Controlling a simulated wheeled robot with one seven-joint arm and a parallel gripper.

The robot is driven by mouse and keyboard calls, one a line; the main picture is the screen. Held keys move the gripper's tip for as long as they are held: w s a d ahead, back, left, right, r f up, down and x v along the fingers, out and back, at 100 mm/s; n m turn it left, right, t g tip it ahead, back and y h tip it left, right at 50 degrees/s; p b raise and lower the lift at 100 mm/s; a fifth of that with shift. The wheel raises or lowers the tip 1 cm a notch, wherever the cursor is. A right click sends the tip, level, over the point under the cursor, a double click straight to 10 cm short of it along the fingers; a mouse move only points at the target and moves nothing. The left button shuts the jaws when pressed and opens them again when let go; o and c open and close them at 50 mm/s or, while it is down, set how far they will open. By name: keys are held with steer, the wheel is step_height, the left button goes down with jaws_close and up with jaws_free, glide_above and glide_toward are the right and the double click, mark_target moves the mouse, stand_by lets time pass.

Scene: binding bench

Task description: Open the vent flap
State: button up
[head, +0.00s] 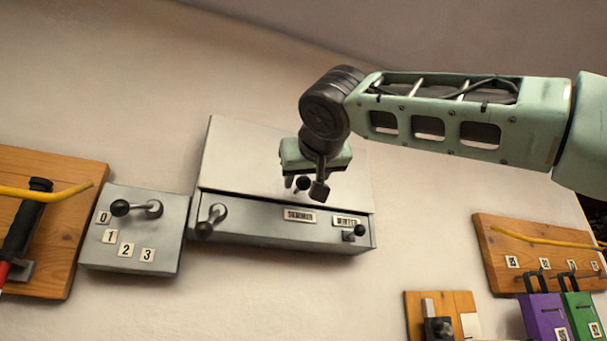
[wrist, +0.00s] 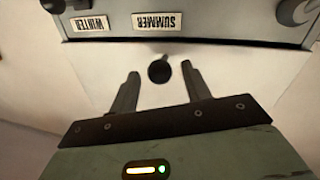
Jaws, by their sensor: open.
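The vent flap appears to be the pale panel (head: 235,160) on the upper part of a grey wall box, and it also fills the middle of the wrist view (wrist: 235,75). It looks shut, with a dark seam along its lower edge. A small dark round knob (wrist: 158,71) sits on the panel near that edge. My gripper (head: 312,187) is in front of the panel. In the wrist view its two open fingers (wrist: 160,78) stand on either side of the knob, with gaps to it. Whether the fingertips reach the knob's depth is unclear.
The box's lower strip (head: 260,226) carries SUMMER and WINTER labels, a lever (head: 211,221) at left and a small dark knob (head: 354,233) at right. A numbered switch box (head: 135,245) is close on the left. Wooden boards with tools and tags hang further out.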

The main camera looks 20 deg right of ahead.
steer(key=shift+w+d+p, duration=0.25)
steer(key=shift+w+p, duration=0.05)
steer(key=shift+w, duration=0.95)
